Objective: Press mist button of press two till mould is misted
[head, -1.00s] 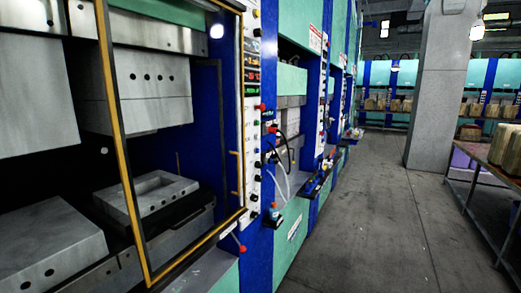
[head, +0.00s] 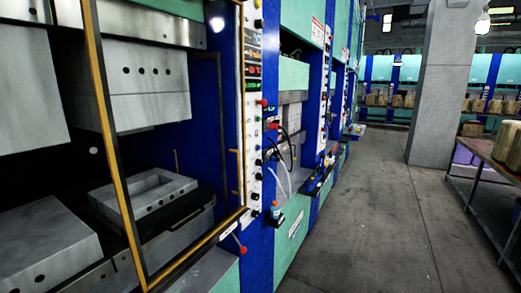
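The nearest press fills the left of the head view, with a grey upper mould block (head: 130,85) above a lower mould (head: 150,192) that has a rectangular cavity. A yellow-edged door frame (head: 112,150) stands in front of it. A narrow white control panel (head: 253,120) with several coloured buttons runs down the blue column to its right. I cannot read which button is for mist, nor any press number. No mist shows on the mould. Neither of my grippers is in view.
A red-knobbed lever (head: 241,248) sticks out below the panel. A blue bottle (head: 275,209) stands on a small ledge beside it. More presses line the aisle. The grey floor (head: 375,220) is clear, with a pillar (head: 440,90) and table (head: 485,160) at right.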

